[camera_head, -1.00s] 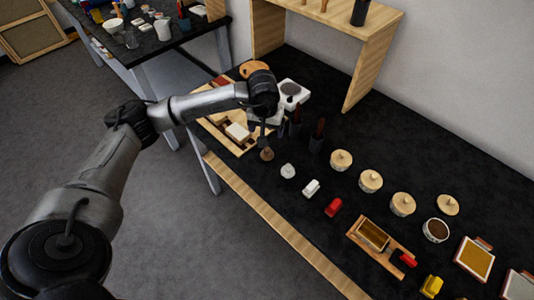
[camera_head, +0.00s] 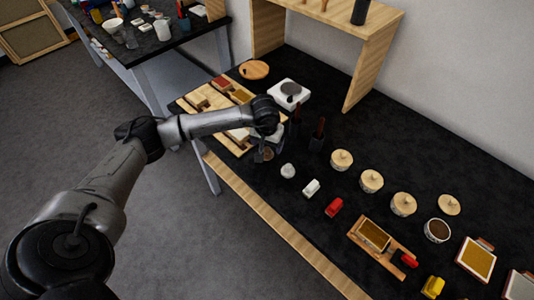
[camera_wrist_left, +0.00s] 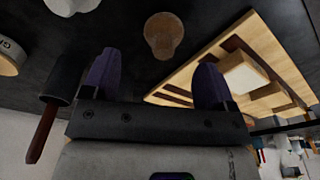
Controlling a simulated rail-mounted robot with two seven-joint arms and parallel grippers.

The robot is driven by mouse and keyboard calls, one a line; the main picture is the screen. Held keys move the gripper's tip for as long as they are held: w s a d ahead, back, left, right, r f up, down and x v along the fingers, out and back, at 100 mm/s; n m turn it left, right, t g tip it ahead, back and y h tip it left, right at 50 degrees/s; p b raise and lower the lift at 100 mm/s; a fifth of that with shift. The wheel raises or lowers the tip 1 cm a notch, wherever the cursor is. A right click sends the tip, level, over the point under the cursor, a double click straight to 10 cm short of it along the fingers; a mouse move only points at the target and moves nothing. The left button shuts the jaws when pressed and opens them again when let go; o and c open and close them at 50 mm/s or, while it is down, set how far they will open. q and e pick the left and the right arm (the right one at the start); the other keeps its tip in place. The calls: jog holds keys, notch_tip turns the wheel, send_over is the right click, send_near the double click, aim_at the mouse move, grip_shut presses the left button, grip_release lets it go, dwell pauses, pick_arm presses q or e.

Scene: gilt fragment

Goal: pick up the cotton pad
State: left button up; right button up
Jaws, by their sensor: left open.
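Two small knobbed bundles stand on the black bench top, and I cannot tell for sure which is the cotton pad. A white bundle (camera_head: 288,170) is just right of my left gripper; part of it shows at the top left of the wrist view (camera_wrist_left: 70,5). A tan-brown bundle (camera_head: 268,154) is close by my left gripper (camera_head: 262,149), partly hidden by it in the head view. In the wrist view the brown bundle (camera_wrist_left: 163,35) lies ahead of the gap between the purple fingertips (camera_wrist_left: 156,64). The left gripper is open, with nothing between its fingers. My right gripper is not seen.
A compartmented wooden tray (camera_head: 236,147) lies left of the gripper. Dark holders with upright tools, one of them a dark cup (camera_head: 317,143), stand close on the right.

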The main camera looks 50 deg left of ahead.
aim_at(267, 149)
pick_arm(q)
jog(key=f, duration=0.5)
jog(key=shift+w+a, duration=0.15)
jog(key=shift+a, duration=0.15)
jog(key=c, duration=1)
jog(key=shift+r, duration=0.1)
jog(key=shift+r, duration=0.45)
jog(key=r, duration=0.3)
jog(key=shift+d+r, duration=0.25)
jog(key=shift+d, duration=0.05)
jog(key=d+r, duration=0.2)
jog(key=d, duration=0.1)
jog(key=w+d+r, duration=0.1)
jog(key=d+r, duration=0.1)
jog(key=d, duration=0.2)
jog(key=d+r, duration=0.2)
jog(key=d, duration=0.2)
jog(key=shift+w+r, duration=0.2)
jog(key=shift+w, duration=0.1)
